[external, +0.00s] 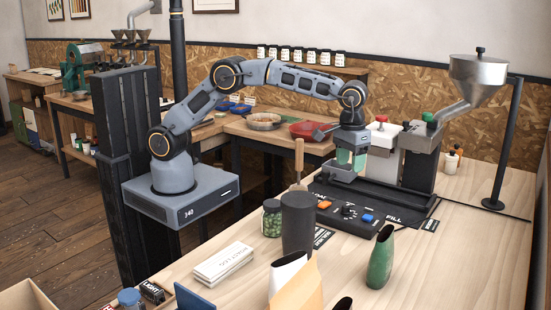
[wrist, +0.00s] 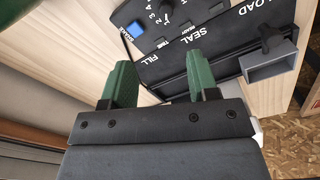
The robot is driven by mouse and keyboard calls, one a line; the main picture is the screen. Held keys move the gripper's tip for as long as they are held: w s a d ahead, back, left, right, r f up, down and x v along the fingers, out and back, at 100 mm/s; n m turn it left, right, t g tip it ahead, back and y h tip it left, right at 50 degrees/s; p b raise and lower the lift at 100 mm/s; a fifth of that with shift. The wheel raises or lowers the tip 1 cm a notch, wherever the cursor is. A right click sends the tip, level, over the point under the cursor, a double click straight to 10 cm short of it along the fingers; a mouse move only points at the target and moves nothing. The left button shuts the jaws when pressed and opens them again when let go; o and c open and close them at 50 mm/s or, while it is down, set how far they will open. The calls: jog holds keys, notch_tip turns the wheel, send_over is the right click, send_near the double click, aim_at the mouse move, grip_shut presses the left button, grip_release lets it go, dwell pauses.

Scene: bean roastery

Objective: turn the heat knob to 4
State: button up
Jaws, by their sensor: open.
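The heat knob (external: 347,211) is a small black knob on the dark control panel (external: 325,190), between an orange button and a blue button. In the wrist view the knob (wrist: 167,8) is cut by the top edge, with white scale numbers beside it; I cannot tell which number it points to. My gripper (external: 349,160) hangs above the back of the panel, apart from the knob. In the wrist view its two green fingers (wrist: 162,72) are spread with nothing between them.
The blue button (wrist: 135,29) is close to the knob. Grey machine parts and a steel hopper (external: 478,75) stand behind and right of the panel. A dark cylinder (external: 297,225), a green-filled jar (external: 272,218) and a green pouch (external: 381,258) stand in front.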

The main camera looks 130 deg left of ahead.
aim_at(346, 205)
jog(key=f, duration=0.4)
jog(key=f+p, duration=0.1)
jog(key=f, duration=0.8)
jog(key=shift+s+a+f+p, duration=0.25)
jog(key=shift+a+f+p, duration=0.05)
jog(key=shift+f, duration=0.05)
jog(key=c, duration=0.9)
